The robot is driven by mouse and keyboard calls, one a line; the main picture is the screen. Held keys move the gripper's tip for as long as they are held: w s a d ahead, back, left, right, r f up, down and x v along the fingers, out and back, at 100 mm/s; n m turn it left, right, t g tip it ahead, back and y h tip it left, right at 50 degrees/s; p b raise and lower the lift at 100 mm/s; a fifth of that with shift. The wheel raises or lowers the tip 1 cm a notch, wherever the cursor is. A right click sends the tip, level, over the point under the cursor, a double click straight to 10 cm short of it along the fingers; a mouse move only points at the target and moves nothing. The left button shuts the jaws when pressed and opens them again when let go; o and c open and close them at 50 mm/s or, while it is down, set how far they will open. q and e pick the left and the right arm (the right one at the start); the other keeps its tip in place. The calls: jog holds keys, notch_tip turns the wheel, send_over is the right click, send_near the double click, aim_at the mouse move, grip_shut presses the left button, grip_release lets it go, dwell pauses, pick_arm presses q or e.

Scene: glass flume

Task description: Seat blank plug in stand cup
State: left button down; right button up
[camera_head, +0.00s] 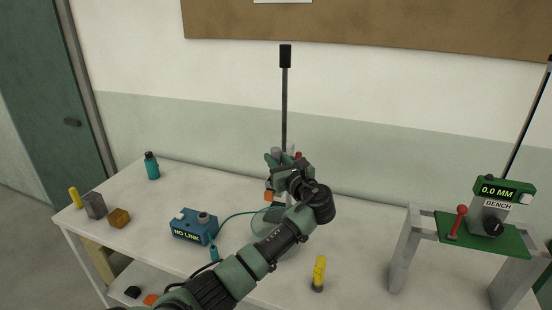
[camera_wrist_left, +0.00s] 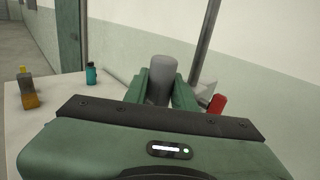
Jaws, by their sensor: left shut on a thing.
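My left gripper (camera_head: 272,158) is raised over the middle of the table and is shut on a grey cylinder, which looks like the blank plug (camera_wrist_left: 161,78). The plug stands up between the two green fingers in the left wrist view, and its top also shows in the head view (camera_head: 276,152). A stand with a tall dark rod (camera_head: 285,110) rises right behind the gripper. A red part (camera_wrist_left: 217,104) of it shows just right of the fingers. My wrist hides most of the stand, and I cannot make out its cup. My right gripper is not in view.
A blue "NO LINK" box (camera_head: 193,226) with a cable sits left of my arm. A teal bottle (camera_head: 152,166), grey block (camera_head: 95,206) and amber cube (camera_head: 119,217) stand further left. A yellow piece (camera_head: 319,270) stands right of my arm. A bench gauge (camera_head: 489,212) stands at the right.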

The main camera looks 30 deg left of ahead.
pick_arm(q)
jog(key=shift+f, duration=0.55)
jog(key=c, duration=1.1)
grip_release()
jog(key=b+v, duration=0.2)
jog(key=v, duration=0.5)
jog(key=shift+s+d+b, duration=0.2)
jog(key=shift+d+b, duration=0.15)
